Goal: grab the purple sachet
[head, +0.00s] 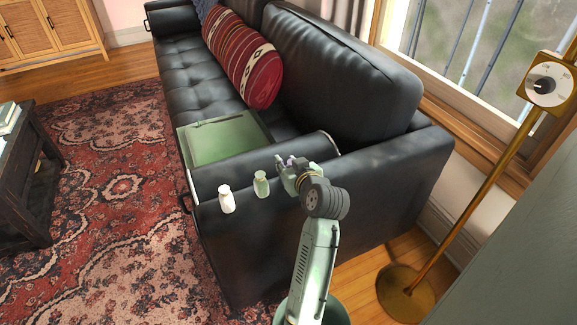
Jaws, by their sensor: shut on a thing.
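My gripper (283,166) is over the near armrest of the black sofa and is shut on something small. A small pale purple patch, which looks like the purple sachet (291,159), shows at the fingertips. Most of it is hidden by the fingers, so its shape cannot be made out. I cannot tell whether it touches the armrest.
A white bottle (226,200) and a pale green bottle (261,184) stand on the armrest, left of my gripper. A green flat box (221,139) lies on the sofa seat (183,83). A red striped cushion (243,62) leans behind. A brass lamp stand (480,190) is at right.

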